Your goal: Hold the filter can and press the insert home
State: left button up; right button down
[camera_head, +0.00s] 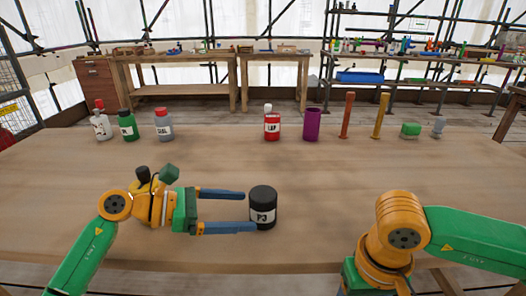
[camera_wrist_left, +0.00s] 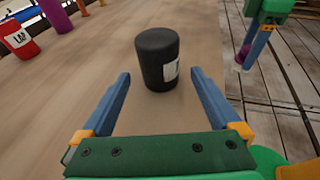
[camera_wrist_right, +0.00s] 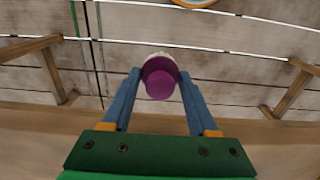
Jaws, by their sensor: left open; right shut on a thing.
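The filter can (camera_head: 263,207), black with a white "P3" label, stands upright near the table's front. It also shows ahead in the left wrist view (camera_wrist_left: 157,58). My left gripper (camera_head: 247,211) is open and low over the table, its fingertips at the can's left side, one on each side; I cannot tell whether they touch it. My right gripper (camera_wrist_right: 160,76) is shut on a purple stepped insert (camera_wrist_right: 160,80) with a pale rim. In the left wrist view the insert (camera_wrist_left: 243,56) hangs beyond the table edge, apart from the can. The head view does not show these right fingers.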

aim_at(255, 210)
pick_arm(q)
jog(key=b+x, duration=0.1)
jog(key=x, duration=0.3)
pick_arm(e)
jog(key=shift+f, duration=0.45)
pick_arm(q)
jog(key=shift+w+d+f, duration=0.1)
jog(key=shift+w+d, duration=0.05)
jog(key=shift+d, duration=0.15)
jog(key=c, duration=0.9)
jog(key=o, duration=0.9)
jog(key=shift+o, duration=0.2)
jog(key=shift+a, duration=0.15)
